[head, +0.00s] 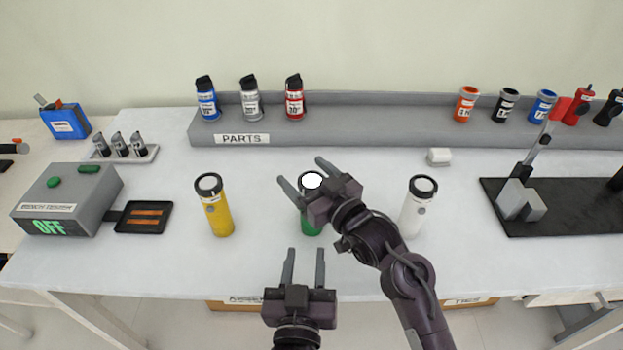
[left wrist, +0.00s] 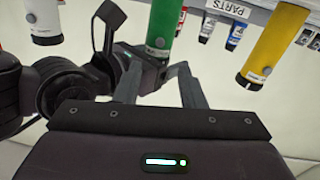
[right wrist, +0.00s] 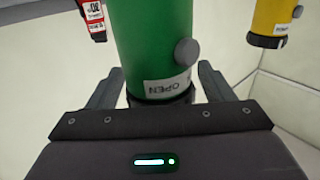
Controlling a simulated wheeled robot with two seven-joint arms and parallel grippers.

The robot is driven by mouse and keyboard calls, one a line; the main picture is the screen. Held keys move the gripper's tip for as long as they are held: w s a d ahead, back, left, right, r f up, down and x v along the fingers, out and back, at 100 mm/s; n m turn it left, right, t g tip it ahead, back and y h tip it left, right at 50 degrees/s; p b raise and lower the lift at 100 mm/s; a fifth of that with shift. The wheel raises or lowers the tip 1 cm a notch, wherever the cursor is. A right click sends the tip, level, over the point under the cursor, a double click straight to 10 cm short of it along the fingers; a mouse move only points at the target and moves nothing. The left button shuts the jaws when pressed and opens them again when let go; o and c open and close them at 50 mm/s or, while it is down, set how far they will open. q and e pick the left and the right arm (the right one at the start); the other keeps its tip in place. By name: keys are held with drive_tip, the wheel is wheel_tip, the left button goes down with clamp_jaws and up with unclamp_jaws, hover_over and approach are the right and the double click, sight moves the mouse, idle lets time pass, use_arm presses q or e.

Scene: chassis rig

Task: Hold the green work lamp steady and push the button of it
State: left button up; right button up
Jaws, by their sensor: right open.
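The green work lamp (head: 312,226) stands upright on the bench between a yellow and a white lamp; its top shows bright white. My right gripper (head: 300,170) is open at the lamp's upper part, largely covering it in the head view. In the right wrist view the green body (right wrist: 145,40) stands between the spread fingers, with its round grey button (right wrist: 187,52) on the side and an OPEN label. My left gripper (head: 305,252) is open and empty below, near the bench's front edge. In the left wrist view the green lamp (left wrist: 162,28) is beyond its fingers.
The yellow lamp (head: 215,207) stands left and the white lamp (head: 417,208) right, both with dark tops. A grey tester box (head: 75,195) reading OFF is far left. A parts shelf (head: 350,125) runs along the back. A black board (head: 500,222) lies right.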

use_arm(q)
drive_tip(key=shift+c, duration=0.3)
use_arm(e)
drive_tip(key=c, duration=1.2)
use_arm(q)
clamp_jaws()
use_arm(e)
drive_tip(key=shift+c, duration=0.3)
idle(0.4)
